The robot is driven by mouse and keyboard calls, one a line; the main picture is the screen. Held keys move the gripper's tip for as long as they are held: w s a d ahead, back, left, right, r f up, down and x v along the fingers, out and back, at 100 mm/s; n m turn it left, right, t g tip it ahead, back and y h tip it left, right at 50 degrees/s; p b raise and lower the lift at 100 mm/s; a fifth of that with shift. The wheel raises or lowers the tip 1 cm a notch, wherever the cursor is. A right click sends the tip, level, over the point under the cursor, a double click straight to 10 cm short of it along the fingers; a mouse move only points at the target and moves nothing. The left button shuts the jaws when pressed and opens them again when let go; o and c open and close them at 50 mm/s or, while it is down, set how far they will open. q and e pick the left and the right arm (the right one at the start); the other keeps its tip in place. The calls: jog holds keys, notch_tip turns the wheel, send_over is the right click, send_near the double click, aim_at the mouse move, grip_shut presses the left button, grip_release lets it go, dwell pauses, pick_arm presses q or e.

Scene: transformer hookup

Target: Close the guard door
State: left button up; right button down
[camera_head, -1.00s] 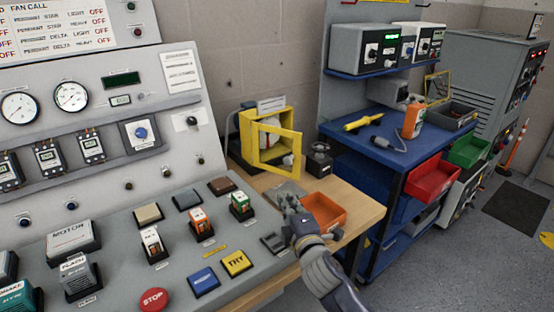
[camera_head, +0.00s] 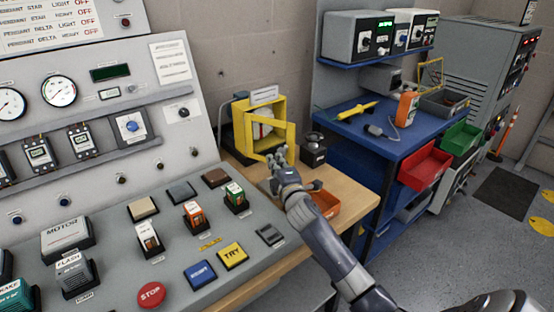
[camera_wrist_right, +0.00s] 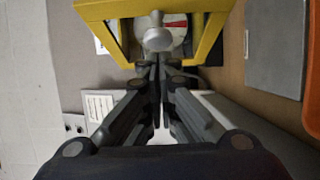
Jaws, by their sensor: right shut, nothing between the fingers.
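The yellow guard door (camera_head: 291,140) is an open frame on the front of a yellow box (camera_head: 238,121) on the wooden bench. It stands swung out, partly open, with a pale round part visible behind it. My right gripper (camera_head: 277,163) is shut and empty, just in front of the door's lower part. In the right wrist view, the yellow frame (camera_wrist_right: 108,10) fills the top, with a grey round knob (camera_wrist_right: 158,39) in its middle. The shut fingertips (camera_wrist_right: 158,60) are just below the knob; I cannot tell whether they touch. My left gripper is out of view.
The sloped control panel (camera_head: 110,205) with several buttons is at left. An orange bin (camera_head: 327,203) sits partly behind my right arm. A small black device (camera_head: 313,153) stands right of the door. A blue workbench (camera_head: 365,145) is farther right.

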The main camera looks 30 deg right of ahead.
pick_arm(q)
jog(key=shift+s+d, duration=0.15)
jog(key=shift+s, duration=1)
pick_arm(e)
jog(key=shift+w+d, duration=0.2)
jog(key=shift+d, duration=0.2)
jog(key=shift+d, duration=0.1)
